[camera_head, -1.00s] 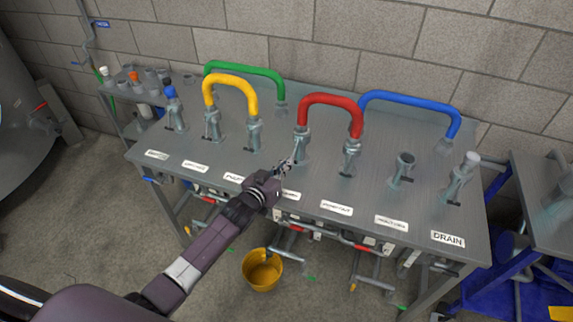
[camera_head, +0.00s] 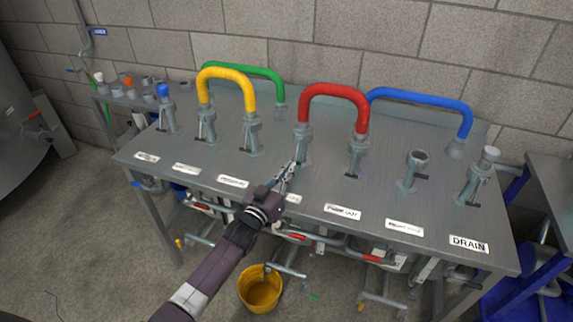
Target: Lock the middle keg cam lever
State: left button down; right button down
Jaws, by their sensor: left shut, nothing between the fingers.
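A row of grey pipe ports with small lever handles stands on the grey metal table (camera_head: 330,188). The middle port (camera_head: 303,145) carries the left end of the red hose bend (camera_head: 334,90). My left gripper (camera_head: 288,172) is shut and empty, with its fingertips right at the base of that port, by its lever. Whether the fingers touch the lever I cannot tell, and the lever is partly hidden by them. My right gripper is not in view.
A yellow bend (camera_head: 227,74), a green bend (camera_head: 244,70) and a blue bend (camera_head: 420,101) link other ports. A capped port (camera_head: 477,176) stands near the DRAIN label (camera_head: 468,244). A yellow bucket (camera_head: 261,290) is on the floor below.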

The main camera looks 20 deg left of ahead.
pick_arm(q)
jog(key=shift+w+f, duration=0.25)
jog(key=shift+f, duration=0.05)
dwell(0.5)
